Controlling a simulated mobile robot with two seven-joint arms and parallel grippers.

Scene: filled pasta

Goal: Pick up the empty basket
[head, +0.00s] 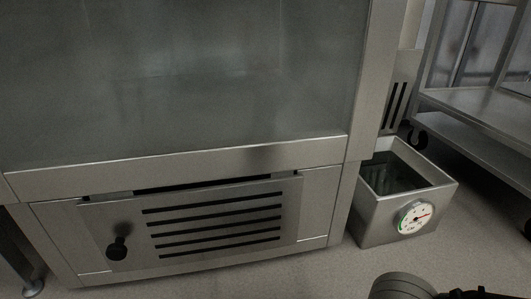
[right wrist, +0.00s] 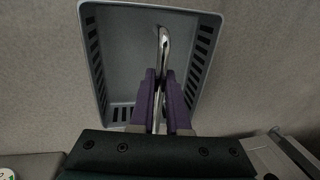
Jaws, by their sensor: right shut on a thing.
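The basket (right wrist: 135,60) shows in the right wrist view as a grey, slotted, rectangular container with a shiny metal handle (right wrist: 164,42) over it. Its visible inside looks empty. My right gripper (right wrist: 159,78) has its purple fingers shut on the handle, one on each side. The fingers and gripper body hide the near part of the basket. I cannot tell whether the basket is on the floor or lifted. The basket does not show in the head view. My left gripper is in neither view.
In the head view, a large steel cabinet (head: 180,170) with a glass front fills the left and middle. A steel box with a dial (head: 378,222) stands on the floor to its right. A steel shelf rack (head: 475,105) stands at the far right. Speckled floor (head: 300,275) is clear in front.

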